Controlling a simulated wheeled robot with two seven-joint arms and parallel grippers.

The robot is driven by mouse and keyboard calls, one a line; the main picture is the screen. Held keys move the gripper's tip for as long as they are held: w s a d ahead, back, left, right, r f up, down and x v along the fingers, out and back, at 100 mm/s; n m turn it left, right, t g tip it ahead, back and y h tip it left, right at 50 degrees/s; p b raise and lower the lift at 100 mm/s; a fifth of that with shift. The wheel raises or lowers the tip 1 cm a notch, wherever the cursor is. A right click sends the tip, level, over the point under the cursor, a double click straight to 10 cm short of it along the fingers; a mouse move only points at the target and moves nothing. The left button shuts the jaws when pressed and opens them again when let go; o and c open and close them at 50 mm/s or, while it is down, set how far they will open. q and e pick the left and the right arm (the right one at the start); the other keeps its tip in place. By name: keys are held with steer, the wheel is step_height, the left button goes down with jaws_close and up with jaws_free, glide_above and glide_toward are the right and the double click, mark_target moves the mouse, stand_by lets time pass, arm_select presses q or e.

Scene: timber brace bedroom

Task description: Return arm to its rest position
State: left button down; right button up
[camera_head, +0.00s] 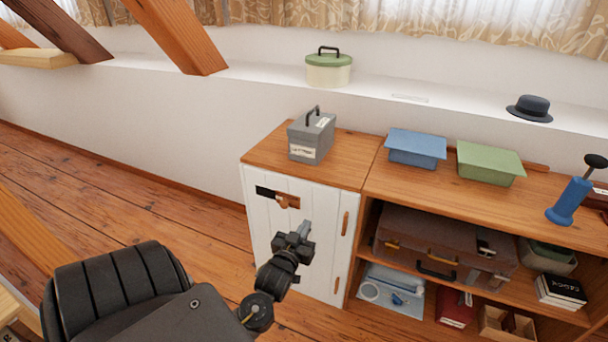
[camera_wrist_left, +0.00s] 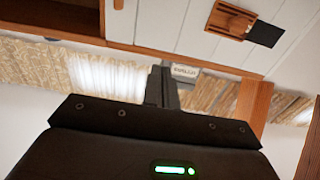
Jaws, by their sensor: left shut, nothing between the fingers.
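My left gripper (camera_head: 304,230) is shut and empty in the head view. It stands in front of the white cabinet door (camera_head: 322,262), below the door's dark slot and wooden latch (camera_head: 282,201); whether it touches the door I cannot tell. In the left wrist view the closed fingers (camera_wrist_left: 163,86) show at the middle, pointing toward a grey box. The same latch shows at the top right of that view (camera_wrist_left: 232,20). My right gripper is in neither view.
A grey metal box (camera_head: 310,137) stands on the cabinet top. Blue (camera_head: 416,148) and green (camera_head: 489,162) bins sit to its right. A brown suitcase (camera_head: 440,245) fills the open shelf. Slanted timber braces (camera_head: 176,36) stand at upper left. The wooden floor at left (camera_head: 130,190) is clear.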

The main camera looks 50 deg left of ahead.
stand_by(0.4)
